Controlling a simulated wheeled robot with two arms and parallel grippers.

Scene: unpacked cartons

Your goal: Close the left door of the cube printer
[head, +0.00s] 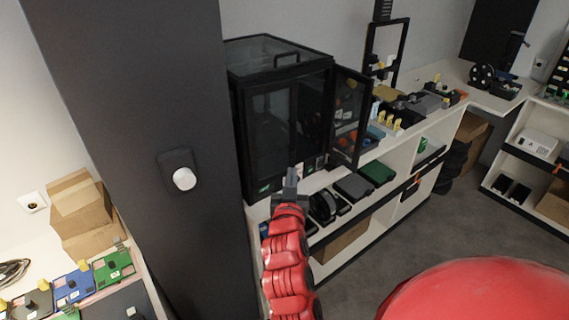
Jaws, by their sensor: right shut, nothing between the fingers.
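The cube printer (278,53) is a black-framed box with glass panels on the white shelf unit, left of centre in the head view. Its left door (268,135) is a dark glass panel at the front left; I cannot tell whether it is fully shut or slightly ajar. Its right door (350,115) stands swung open to the right. My right gripper (291,176), on a red arm, is shut and empty in front of the printer's lower front edge, overlapping the left door's lower right corner in the picture. I cannot tell whether they touch. My left gripper is not in view.
A dark pillar (150,100) stands close on the left. Tools and small parts lie along the white shelf unit (420,155) to the right, with cases (353,187) near the printer. Cardboard boxes (80,205) are at the left. Grey floor (440,228) is open at the right.

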